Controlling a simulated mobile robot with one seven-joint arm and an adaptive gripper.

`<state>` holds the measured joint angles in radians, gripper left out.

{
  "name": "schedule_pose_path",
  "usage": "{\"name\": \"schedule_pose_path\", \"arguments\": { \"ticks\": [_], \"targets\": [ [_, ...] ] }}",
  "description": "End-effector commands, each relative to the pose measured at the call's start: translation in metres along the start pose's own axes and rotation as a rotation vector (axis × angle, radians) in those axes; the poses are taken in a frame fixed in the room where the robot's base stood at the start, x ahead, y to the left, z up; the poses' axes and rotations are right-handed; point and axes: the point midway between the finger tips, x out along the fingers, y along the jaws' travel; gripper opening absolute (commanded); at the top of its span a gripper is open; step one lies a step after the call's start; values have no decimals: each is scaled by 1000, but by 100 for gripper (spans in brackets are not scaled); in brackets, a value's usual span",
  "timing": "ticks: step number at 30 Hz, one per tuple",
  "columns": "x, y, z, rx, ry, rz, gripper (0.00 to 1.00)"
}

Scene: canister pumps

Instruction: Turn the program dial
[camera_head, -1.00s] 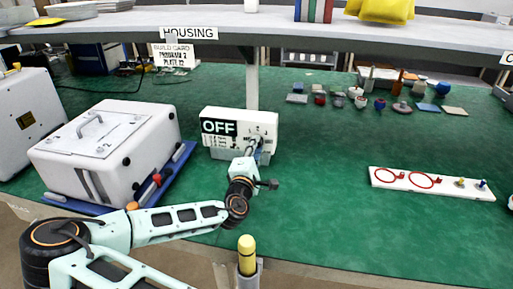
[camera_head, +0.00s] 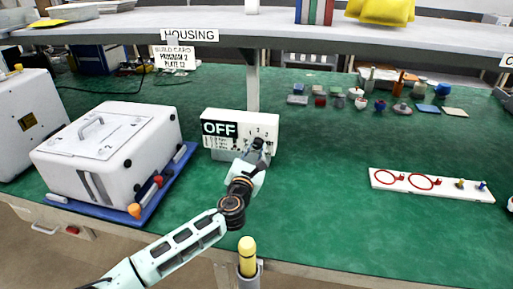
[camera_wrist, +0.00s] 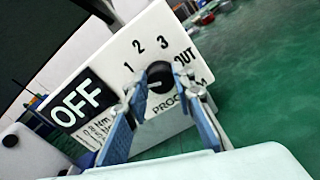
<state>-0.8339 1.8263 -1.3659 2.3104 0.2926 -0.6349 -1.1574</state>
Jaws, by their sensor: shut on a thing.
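The white control box (camera_head: 222,116) stands on the green bench with a black OFF display. Its black program dial (camera_wrist: 160,72) shows in the wrist view, with 1, 2 and 3 printed around its upper side and PROGRAM below. My gripper (camera_wrist: 165,88) is shut on the dial, with one blue-grey finger on each side. In the head view my gripper (camera_head: 257,153) is at the box's right front and partly covers the dial. I cannot tell for sure which number the dial's mark points to. The build card (camera_head: 174,57) above reads PROGRAM 2.
A white canister housing (camera_head: 105,150) sits on a blue base left of the box. A yellow-topped post (camera_head: 247,257) stands at the front edge. A white strip with red rings (camera_head: 432,184) lies at right. The bench between is clear.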

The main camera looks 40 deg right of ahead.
Motion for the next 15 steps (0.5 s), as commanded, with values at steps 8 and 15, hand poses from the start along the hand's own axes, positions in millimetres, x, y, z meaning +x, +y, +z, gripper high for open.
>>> {"name": "schedule_pose_path", "arguments": {
  "ticks": [8,15],
  "targets": [
    [0,2,0,-218,1,2,0],
    [0,2,0,-333,1,1,0]
  ]
}}
